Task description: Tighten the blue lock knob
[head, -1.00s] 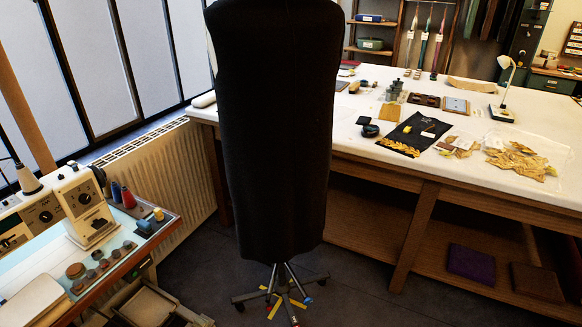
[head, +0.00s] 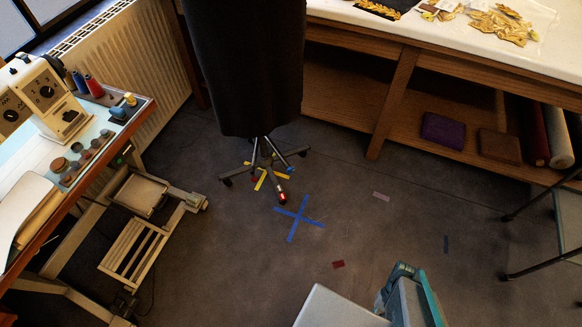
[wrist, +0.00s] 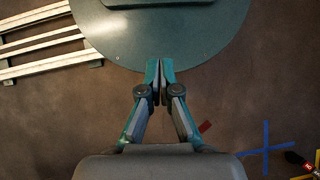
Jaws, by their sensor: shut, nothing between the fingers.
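The dark dress form (head: 246,70) stands on a wheeled base (head: 262,165) in the head view. A small blue piece (head: 291,169) shows low on the right side of this base, among red and yellow parts; it is too small to tell whether it is the lock knob. My gripper (wrist: 160,80) is shut and empty in the wrist view, its fingertips together. It is well apart from the stand; a dark wheel with a red part (wrist: 302,160) shows at the lower right edge of that view.
A blue tape cross (head: 298,218) marks the floor in front of the stand. The sewing table (head: 120,130), with a slatted treadle (head: 135,255), is at left. The long work table (head: 400,30) stands behind, with dark stool legs (head: 540,265) at right. The middle floor is open.

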